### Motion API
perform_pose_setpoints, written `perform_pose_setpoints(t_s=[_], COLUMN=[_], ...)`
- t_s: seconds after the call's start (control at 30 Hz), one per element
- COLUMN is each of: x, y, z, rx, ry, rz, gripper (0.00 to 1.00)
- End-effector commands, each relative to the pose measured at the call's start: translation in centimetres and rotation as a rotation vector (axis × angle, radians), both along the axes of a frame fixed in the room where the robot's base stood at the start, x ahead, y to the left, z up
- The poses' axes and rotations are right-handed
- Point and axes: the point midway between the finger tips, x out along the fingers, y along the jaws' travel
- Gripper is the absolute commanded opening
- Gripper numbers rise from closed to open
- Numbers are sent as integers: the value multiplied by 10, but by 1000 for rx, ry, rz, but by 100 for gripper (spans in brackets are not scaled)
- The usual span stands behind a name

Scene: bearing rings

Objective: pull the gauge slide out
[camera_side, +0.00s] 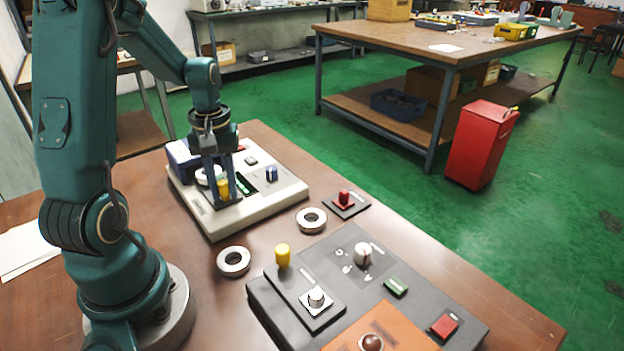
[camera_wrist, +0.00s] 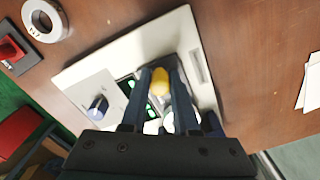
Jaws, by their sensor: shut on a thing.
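The cream-white gauge (camera_side: 262,203) sits on the brown table in front of my arm, with a green display, a blue knob (camera_side: 271,174) and a dark purple block (camera_side: 183,160) on it. My gripper (camera_side: 222,197) points down over its near left part and is shut on a yellow knob (camera_side: 223,188), which I take for the handle of the gauge slide. The knob also shows between the fingers in the wrist view (camera_wrist: 160,80). A bearing ring (camera_side: 203,178) lies on the gauge, partly behind the fingers. The slide's body is mostly hidden by the fingers.
Two steel bearing rings lie loose on the table, one nearer (camera_side: 233,261) and one farther right (camera_side: 311,220). A dark control panel (camera_side: 268,305) with knobs and a yellow peg (camera_side: 283,256) fills the near right.

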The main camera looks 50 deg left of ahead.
Motion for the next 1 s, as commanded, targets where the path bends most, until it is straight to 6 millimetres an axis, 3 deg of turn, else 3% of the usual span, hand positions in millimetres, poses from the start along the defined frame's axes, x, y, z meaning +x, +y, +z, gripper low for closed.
perform_pose_setpoints(t_s=[0.7,1.0], x=[2,2], y=[-41,-47], z=[1,1], rx=[3,1], ry=[-9,-8], rz=[-1,2], gripper=[0,0])
